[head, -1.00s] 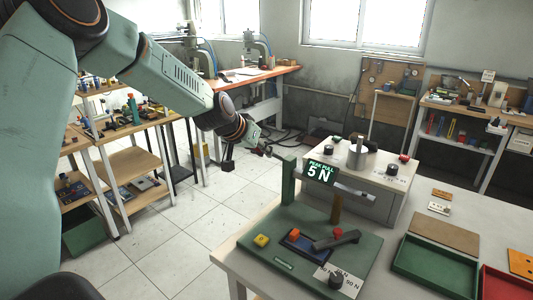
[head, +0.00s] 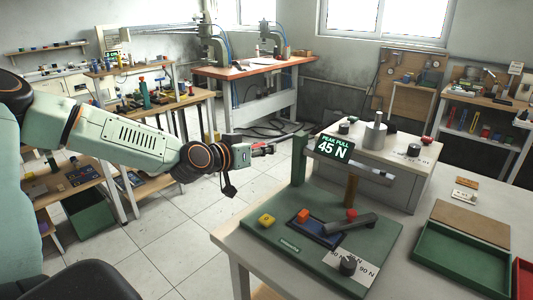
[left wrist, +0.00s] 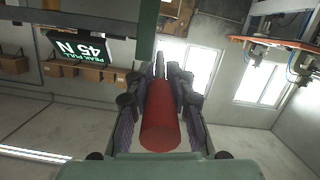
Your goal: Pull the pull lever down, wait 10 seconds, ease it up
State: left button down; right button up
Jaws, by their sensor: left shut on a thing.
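My left gripper (head: 262,149) reaches in from the left. It is shut on a red cylindrical grip, the handle of the pull lever (left wrist: 160,115), which lies lengthwise between the two fingers in the left wrist view. In the head view, a dark bar runs from the gripper toward the green post (head: 299,160) of the test stand. The display (head: 335,147) on the stand reads PEAK PULL 45 N; it also shows in the left wrist view (left wrist: 75,47). My right gripper is not in view.
A grey box (head: 395,185) stands behind. A green tray (head: 458,258) lies to the right. Floor is open left of the table.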

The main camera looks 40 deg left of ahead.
pick_arm(q)
jog(key=shift+s+d+f+t+b, duration=0.1)
jog(key=shift+f+t+b, duration=0.4)
jog(key=shift+f+b, duration=0.5)
jog(key=shift+r, duration=0.1)
jog(key=c, duration=1.5)
grip_release()
jog(key=shift+r, duration=0.1)
jog(key=shift+c, duration=0.2)
jog(key=o, duration=0.4)
jog(key=shift+s+r, duration=0.2)
jog(key=shift+w, duration=0.2)
